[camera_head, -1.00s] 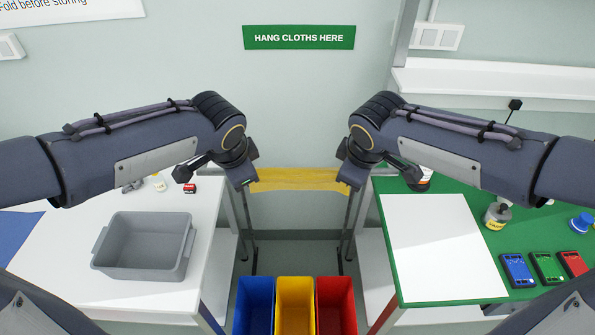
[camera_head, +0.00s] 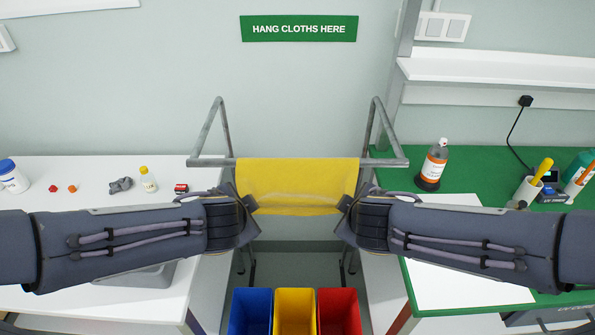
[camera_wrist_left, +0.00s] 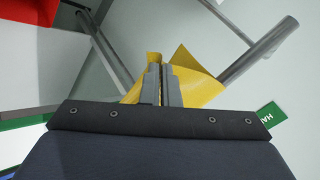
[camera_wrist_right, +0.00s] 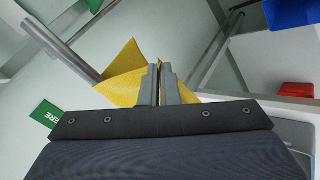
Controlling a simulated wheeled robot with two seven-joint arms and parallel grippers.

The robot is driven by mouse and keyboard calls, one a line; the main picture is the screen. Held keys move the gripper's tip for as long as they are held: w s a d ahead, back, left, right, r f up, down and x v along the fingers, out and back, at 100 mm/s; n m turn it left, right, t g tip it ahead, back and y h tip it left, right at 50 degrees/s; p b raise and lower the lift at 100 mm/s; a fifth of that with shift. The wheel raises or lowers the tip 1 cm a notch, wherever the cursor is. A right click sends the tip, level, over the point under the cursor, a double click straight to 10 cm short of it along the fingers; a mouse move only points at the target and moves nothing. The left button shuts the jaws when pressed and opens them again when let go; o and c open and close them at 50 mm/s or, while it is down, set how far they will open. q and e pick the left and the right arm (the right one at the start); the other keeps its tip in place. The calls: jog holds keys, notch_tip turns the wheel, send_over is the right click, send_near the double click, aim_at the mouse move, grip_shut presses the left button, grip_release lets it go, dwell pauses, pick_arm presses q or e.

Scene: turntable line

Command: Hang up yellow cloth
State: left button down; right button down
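The yellow cloth (camera_head: 298,187) is stretched between my two grippers in the head view. Its upper edge lies along the grey metal rail (camera_head: 392,162) of the rack below the green "HANG CLOTHS HERE" sign (camera_head: 298,29). Whether the cloth rests on the rail or is only in front of it I cannot tell. My left gripper (camera_head: 243,204) is at the cloth's left edge; in the left wrist view its fingers (camera_wrist_left: 162,86) are closed with cloth between them. My right gripper (camera_head: 350,204) is at the right edge; in the right wrist view its fingers (camera_wrist_right: 158,84) are closed on the cloth.
Blue (camera_head: 250,312), yellow (camera_head: 295,312) and red (camera_head: 339,312) bins stand below, between a white table (camera_head: 90,180) and a green-topped table (camera_head: 470,170). A spray-type bottle (camera_head: 433,167) stands on the green table near the rack's right end.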

pick_arm(q)
jog(key=shift+a+f, duration=0.1)
jog(key=shift+f, duration=0.1)
pick_arm(e)
jog(key=shift+d+f, duration=0.1)
jog(key=shift+f, duration=0.05)
pick_arm(q)
jog(key=c, duration=1.4)
grip_release()
pick_arm(e)
jog(key=c, duration=1.4)
grip_release()
